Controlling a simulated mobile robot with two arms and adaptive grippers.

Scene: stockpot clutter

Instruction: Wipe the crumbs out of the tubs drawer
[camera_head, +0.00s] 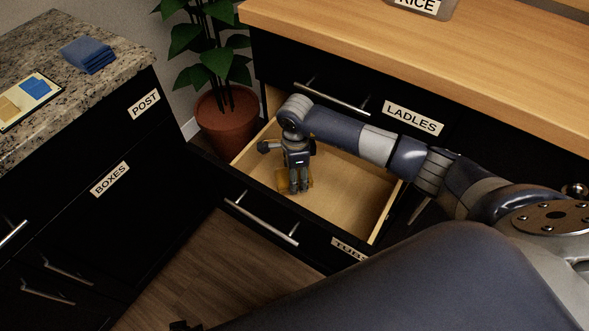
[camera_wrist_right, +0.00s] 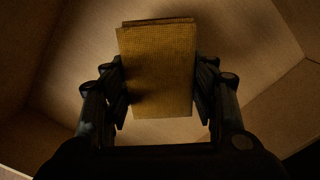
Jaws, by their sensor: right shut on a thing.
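The tubs drawer (camera_head: 350,198) is pulled open under the counter, and its pale wooden inside shows; its label is partly hidden by my arm. My right gripper (camera_head: 297,188) reaches down into the drawer. It is shut on a yellow-brown textured cloth or sponge (camera_wrist_right: 157,70), which stands out beyond both fingers in the right wrist view. In the head view the yellow piece (camera_head: 282,180) shows low, near the drawer bottom; I cannot tell whether it touches. No crumbs can be made out.
The closed ladles drawer (camera_head: 340,95) is above, with its handle near my right arm. A potted plant (camera_head: 229,122) stands left of the open drawer. A granite counter (camera_head: 50,50) at left holds a blue folded cloth (camera_head: 87,55) and a small card or tray (camera_head: 27,101).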

